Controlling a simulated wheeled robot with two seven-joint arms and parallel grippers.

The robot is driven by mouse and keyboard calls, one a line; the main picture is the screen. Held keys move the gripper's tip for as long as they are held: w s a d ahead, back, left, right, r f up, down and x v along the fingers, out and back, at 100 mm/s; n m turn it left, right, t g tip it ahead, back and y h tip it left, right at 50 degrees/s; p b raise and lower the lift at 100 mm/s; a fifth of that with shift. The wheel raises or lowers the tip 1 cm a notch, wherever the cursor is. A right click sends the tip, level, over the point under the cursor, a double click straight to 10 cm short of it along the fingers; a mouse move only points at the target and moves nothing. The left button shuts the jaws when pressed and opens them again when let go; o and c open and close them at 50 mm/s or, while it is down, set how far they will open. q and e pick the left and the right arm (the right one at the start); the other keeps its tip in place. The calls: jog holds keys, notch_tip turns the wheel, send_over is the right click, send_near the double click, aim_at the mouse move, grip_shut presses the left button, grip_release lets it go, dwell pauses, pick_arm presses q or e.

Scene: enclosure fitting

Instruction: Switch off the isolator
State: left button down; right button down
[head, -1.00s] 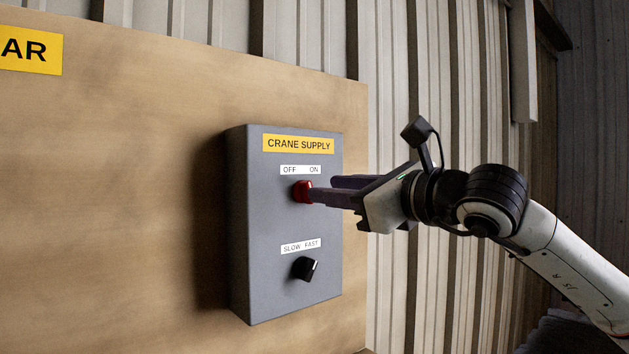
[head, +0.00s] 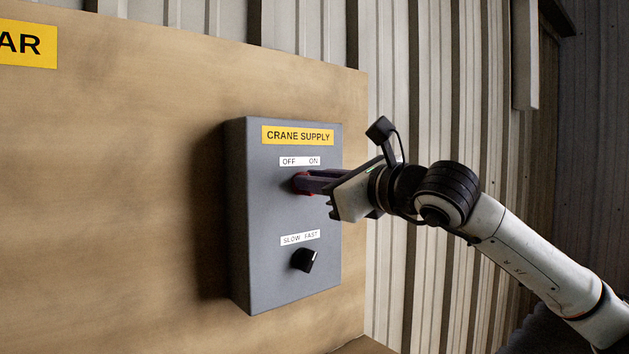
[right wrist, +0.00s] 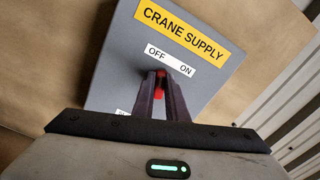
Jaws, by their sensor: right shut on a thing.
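The isolator is a red knob (right wrist: 160,84) under an OFF/ON label (head: 300,161) on a grey box (head: 290,215) marked CRANE SUPPLY. My right gripper (head: 300,183) reaches in from the right and is shut on the red knob. In the right wrist view its two dark fingers (right wrist: 160,90) stand on either side of the knob, with red showing between them. The fingers hide most of the knob, so I cannot tell which way it points. My left gripper is not in view.
A black SLOW/FAST knob (head: 304,260) sits lower on the same box, below my gripper. The box stands out from a brown board (head: 120,200) with a yellow sign (head: 28,44) at upper left. Corrugated wall (head: 400,90) lies behind.

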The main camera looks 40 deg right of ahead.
jog(key=shift+a+n+b, duration=0.1)
jog(key=shift+n+b, duration=0.7)
jog(key=shift+n, duration=0.2)
jog(key=c, duration=1.8)
grip_release()
jog(key=shift+o, duration=0.2)
jog(key=shift+s, duration=0.1)
